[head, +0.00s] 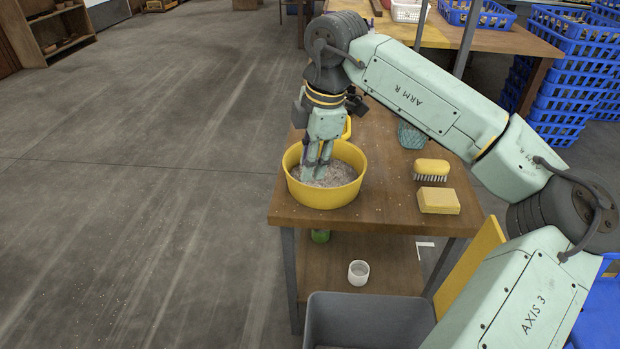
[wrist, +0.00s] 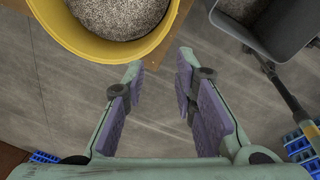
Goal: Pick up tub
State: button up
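The tub is a round yellow tub (head: 325,196) with grey, grainy contents, upright on a small wooden table. It also shows at the top left of the wrist view (wrist: 118,52). In the head view my gripper (head: 317,169) points down, and its fingers overlap the tub's inside, hiding part of the contents and back rim. In the wrist view my gripper (wrist: 160,76) has its two fingers apart, with bare floor between them and the tub beyond the tips. Nothing is held. The height of the fingertips over the tub cannot be told.
On the table (head: 385,217), a yellow brush (head: 431,167), a yellow block (head: 437,201) and a teal object (head: 411,135) stand right of the tub. A grey bin (head: 365,310) stands in front. Blue crates (head: 570,75) are stacked at right. Floor at left is clear.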

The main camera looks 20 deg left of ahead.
jog(key=m+h, duration=0.1)
jog(key=m, duration=0.1)
send_near(334, 191)
jog(key=shift+w+a+f+p, duration=0.15)
jog(key=shift+f+p, duration=0.3)
jog(key=shift+f, duration=1.45)
jog(key=shift+w+a+f+p, duration=0.15)
jog(key=shift+f+p, duration=0.3)
jog(key=shift+f, duration=1.45)
jog(key=shift+w+a+f+p, duration=0.15)
jog(key=shift+f+p, duration=0.3)
jog(key=shift+f, duration=1.4)
jog(key=shift+s, duration=0.1)
jog(key=shift+c, duration=0.5)
jog(key=shift+h, duration=0.3)
grip_shut()
